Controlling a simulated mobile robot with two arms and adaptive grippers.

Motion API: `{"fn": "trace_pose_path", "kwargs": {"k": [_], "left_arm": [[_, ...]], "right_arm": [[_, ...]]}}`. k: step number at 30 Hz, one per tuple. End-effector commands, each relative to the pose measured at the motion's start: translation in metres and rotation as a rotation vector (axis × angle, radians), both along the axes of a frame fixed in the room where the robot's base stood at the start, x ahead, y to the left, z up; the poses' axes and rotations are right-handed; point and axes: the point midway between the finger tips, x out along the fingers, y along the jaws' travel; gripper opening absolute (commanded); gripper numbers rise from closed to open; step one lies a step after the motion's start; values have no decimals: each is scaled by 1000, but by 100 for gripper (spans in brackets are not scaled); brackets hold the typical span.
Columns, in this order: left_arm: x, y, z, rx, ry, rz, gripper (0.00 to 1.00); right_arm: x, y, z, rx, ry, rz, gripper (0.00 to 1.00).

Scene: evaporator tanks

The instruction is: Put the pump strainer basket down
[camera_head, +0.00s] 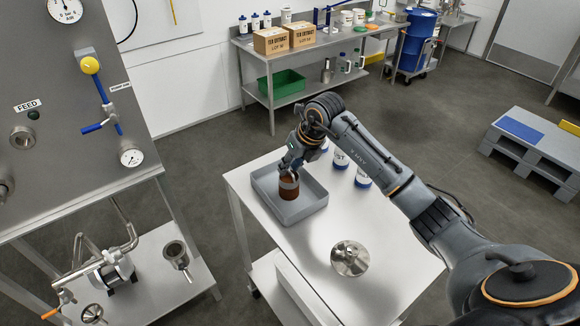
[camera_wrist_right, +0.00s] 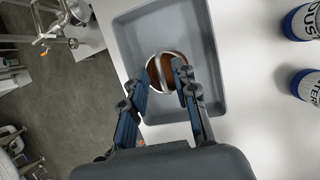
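The pump strainer basket (camera_head: 289,190) is a small rust-brown cylinder with a metal band. It stands in the grey tray (camera_head: 306,208) on the steel table. In the right wrist view the basket (camera_wrist_right: 156,72) shows from above, with a bright rim and a metal strip arching across its top. My right gripper (camera_head: 288,165) is just above the basket, pointing down. In the right wrist view its fingers (camera_wrist_right: 160,76) are spread apart, one on each side of the strip, with a gap to it. The right finger hides part of the basket. My left gripper is out of view.
A steel lid-like part (camera_head: 349,259) lies on the table (camera_head: 305,250) in front of the tray. Several white-and-blue containers (camera_head: 340,160) stand behind the tray, beside my right arm. The pump housing (camera_head: 177,256) stands open on the left lower shelf.

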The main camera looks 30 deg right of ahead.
Motion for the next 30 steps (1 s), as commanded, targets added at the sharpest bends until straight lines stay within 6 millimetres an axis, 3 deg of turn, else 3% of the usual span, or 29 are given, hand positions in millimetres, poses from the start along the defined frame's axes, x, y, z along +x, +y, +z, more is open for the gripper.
{"fn": "trace_pose_path", "kwargs": {"k": [15, 21, 30], "left_arm": [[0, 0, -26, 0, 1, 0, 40], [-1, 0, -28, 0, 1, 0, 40], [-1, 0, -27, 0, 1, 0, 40]], "right_arm": [[-36, -17, 90, -2, -4, -2, 29], [-41, -18, 102, -2, -2, -1, 29], [-41, -18, 103, -2, -1, -1, 29]]}}
